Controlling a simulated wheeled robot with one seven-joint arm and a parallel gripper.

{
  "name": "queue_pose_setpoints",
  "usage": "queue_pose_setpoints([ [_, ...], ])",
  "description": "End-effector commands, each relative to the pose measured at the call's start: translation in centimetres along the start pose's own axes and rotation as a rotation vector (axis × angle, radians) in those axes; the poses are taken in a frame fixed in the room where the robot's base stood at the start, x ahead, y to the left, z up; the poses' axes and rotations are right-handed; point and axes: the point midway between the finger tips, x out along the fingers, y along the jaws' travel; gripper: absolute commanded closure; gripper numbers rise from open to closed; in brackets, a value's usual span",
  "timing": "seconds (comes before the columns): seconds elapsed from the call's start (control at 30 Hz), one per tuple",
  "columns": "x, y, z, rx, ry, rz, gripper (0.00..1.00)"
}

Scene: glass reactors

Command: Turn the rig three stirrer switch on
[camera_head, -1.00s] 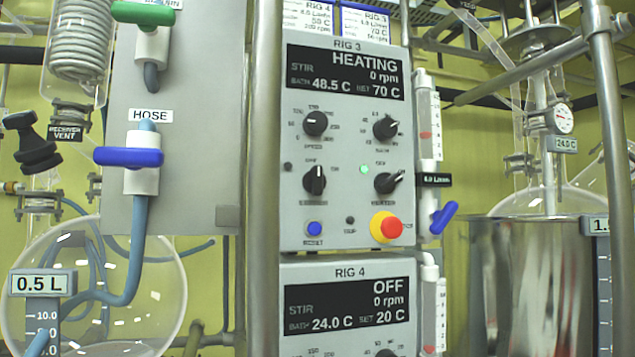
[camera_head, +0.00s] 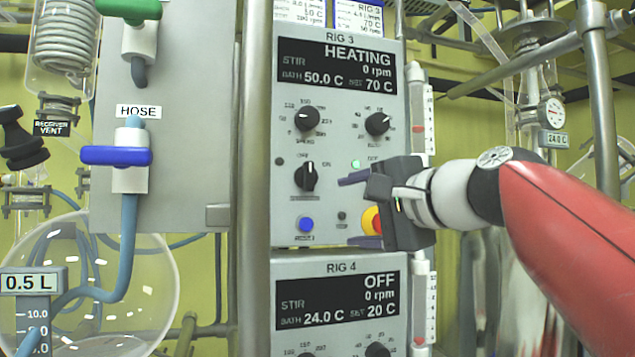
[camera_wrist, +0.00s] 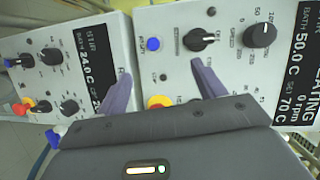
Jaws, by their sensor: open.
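The RIG 3 panel (camera_head: 290,232) reads HEATING, 0 rpm, bath 50.0 C, set 70 C. A black switch (camera_head: 306,176) sits at its lower left, pointer about upright, with a dark lamp (camera_head: 280,161) beside it; it also shows in the wrist view (camera_wrist: 200,38). Its small label is too blurred to read. Above are two round knobs, left (camera_head: 306,118) and right (camera_head: 377,123). My gripper (camera_head: 352,211) is open and empty in front of the panel's lower right, right of that switch. It hides the lower-right switch. The fingers show in the wrist view (camera_wrist: 160,68).
A red and yellow stop button (camera_head: 372,220) is partly behind my gripper, close to the lower finger. A blue button (camera_head: 306,224) is under the switch. A green lamp (camera_head: 355,163) is lit. The RIG 4 panel (camera_head: 340,265) below reads OFF. A metal post (camera_head: 256,180) stands left.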

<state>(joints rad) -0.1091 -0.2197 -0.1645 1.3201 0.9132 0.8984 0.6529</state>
Motion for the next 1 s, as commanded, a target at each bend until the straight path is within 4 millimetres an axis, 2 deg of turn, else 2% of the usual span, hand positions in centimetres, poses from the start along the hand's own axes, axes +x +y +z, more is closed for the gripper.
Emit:
queue_pose_setpoints([
  [0.03, 0.2, -2.0, -0.1, 0.030, -0.011, -0.045, 0.31],
  [0.1, 0.2, -3.9, -0.1, 0.065, -0.024, -0.089, 0.31],
  [0.2, 0.3, -5.2, 0.0, 0.091, -0.037, -0.121, 0.31],
  [0.33, 1.4, -5.7, 0.1, 0.096, -0.041, -0.127, 0.31],
  [0.7, 6.8, -6.4, 0.3, 0.093, -0.041, -0.126, 0.31],
  [1.0, 7.8, -6.4, 0.3, 0.092, -0.038, -0.127, 0.31],
])
